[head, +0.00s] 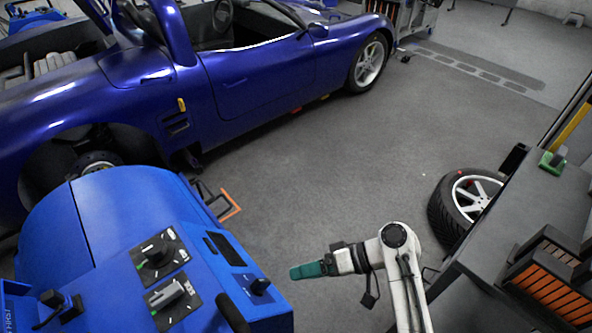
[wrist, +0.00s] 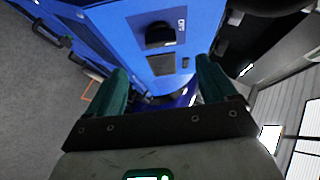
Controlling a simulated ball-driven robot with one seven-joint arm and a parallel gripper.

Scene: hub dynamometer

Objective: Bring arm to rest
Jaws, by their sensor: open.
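My gripper (head: 308,270) has teal fingers and hangs over the floor, just right of the blue machine in the head view. My white arm (head: 405,285) rises from the bottom edge and bends left to it. In the wrist view the two teal fingers of my gripper (wrist: 162,90) stand wide apart with nothing between them. Beyond them is the blue machine (head: 105,225), with black rotary knobs (head: 160,252) on its sloped panel. One knob (wrist: 160,34) also shows in the wrist view.
A blue sports car (head: 245,80) stands at the back left. A wheel with a tyre (head: 445,210) leans beside a grey workbench (head: 520,200) at the right. The bench carries orange-lined bins (head: 550,285) and a green object (head: 551,162). The grey floor (head: 330,165) between is clear.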

